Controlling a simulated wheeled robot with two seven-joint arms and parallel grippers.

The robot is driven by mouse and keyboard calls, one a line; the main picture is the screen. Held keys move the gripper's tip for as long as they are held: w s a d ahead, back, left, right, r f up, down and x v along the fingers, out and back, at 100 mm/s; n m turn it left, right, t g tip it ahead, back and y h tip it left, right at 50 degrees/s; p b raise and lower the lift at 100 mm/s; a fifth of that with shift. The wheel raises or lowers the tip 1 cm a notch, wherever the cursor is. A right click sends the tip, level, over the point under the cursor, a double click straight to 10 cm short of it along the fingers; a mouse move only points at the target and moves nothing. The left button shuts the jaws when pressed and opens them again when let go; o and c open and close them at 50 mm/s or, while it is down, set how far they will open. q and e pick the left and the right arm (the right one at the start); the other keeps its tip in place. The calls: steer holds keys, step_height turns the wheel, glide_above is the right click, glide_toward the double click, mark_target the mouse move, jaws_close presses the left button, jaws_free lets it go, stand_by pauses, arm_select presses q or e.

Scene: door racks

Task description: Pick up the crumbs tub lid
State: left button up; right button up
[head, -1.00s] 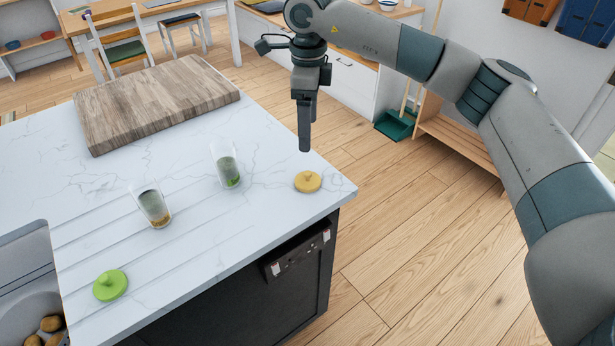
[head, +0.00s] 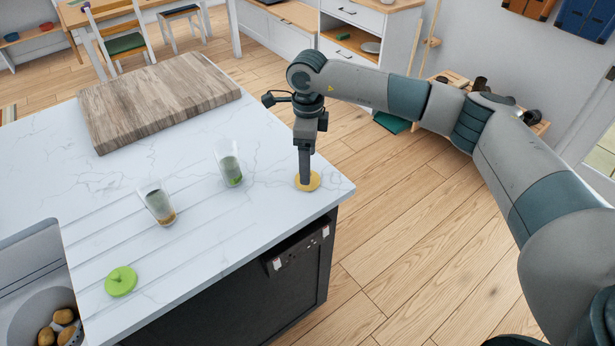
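A round yellow lid (head: 315,182) lies flat on the white counter near its right corner. My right gripper (head: 304,181) points straight down at this lid, its fingertips at the lid's middle and hiding its knob. I see the fingers edge-on, so their opening does not show. A round green lid (head: 121,281) with a knob lies at the counter's front left. A clear tub with brownish contents (head: 159,207) and a clear tub with green contents (head: 231,169) stand on the counter, both without lids. I cannot read any label. My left gripper is out of view.
A thick wooden board (head: 155,98) lies at the back of the white counter (head: 210,240). A sink with several potatoes (head: 60,326) is at the lower left. The counter's right edge is close to the yellow lid.

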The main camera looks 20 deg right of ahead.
steer(key=shift+f+p, duration=0.35)
steer(key=shift+p, duration=0.25)
steer(key=shift+w+f+p, duration=0.1)
steer(key=shift+f+p, duration=1.15)
steer(key=shift+f, duration=0.95)
steer(key=c, duration=1.1)
